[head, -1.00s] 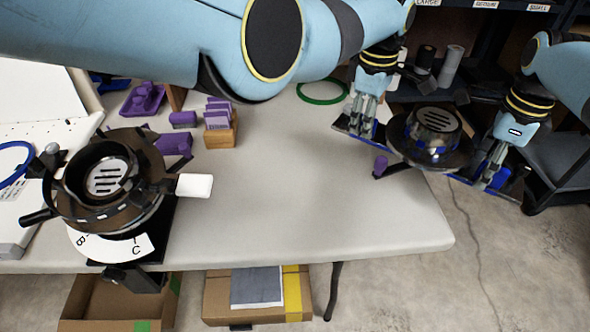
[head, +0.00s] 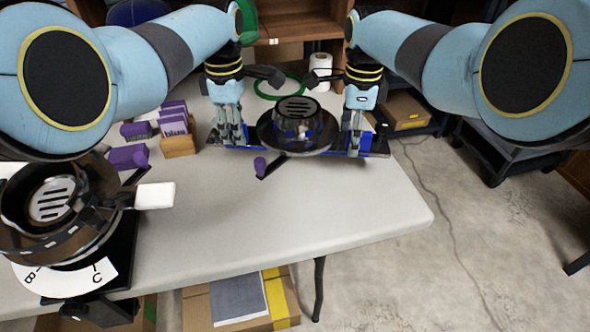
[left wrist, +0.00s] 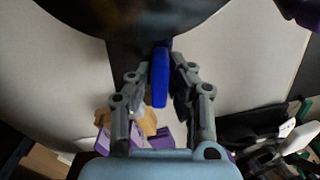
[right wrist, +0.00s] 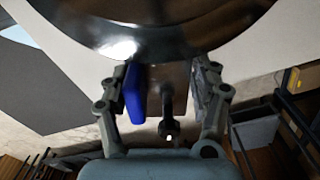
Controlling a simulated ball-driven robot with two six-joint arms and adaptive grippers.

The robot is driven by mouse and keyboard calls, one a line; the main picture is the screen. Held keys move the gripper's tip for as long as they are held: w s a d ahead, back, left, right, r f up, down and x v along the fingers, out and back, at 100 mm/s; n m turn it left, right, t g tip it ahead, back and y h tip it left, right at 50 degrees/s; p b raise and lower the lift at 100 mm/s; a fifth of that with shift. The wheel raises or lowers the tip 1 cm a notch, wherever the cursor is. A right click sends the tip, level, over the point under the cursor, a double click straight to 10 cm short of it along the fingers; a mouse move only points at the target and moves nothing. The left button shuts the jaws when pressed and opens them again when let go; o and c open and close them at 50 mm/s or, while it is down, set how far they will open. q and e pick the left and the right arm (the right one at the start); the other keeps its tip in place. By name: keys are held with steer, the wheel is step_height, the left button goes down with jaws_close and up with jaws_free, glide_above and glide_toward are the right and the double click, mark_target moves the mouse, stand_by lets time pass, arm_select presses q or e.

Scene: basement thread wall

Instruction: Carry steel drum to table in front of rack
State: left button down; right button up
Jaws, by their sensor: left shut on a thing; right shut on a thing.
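The steel drum (head: 312,130), dark and round with a slotted disc on top and a purple knob (head: 260,165) in front, is between my two grippers, over the back right of the white table (head: 300,215). My left gripper (head: 232,142) is shut on the blue grip at its left side, which shows in the left wrist view (left wrist: 160,75). My right gripper (head: 355,146) is shut on the blue grip at its right side, which shows in the right wrist view (right wrist: 134,92). The drum looks level; I cannot tell whether its underside touches the tabletop.
A similar drum unit (head: 70,215) with a white-tipped handle stands on the left of the table. Purple items and a wooden box (head: 178,146) lie between. A green ring (head: 268,88) and a paper roll (head: 320,70) are behind. The front middle tabletop is clear.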

mark_target(239, 147)
steer(key=shift+w+a, duration=0.1)
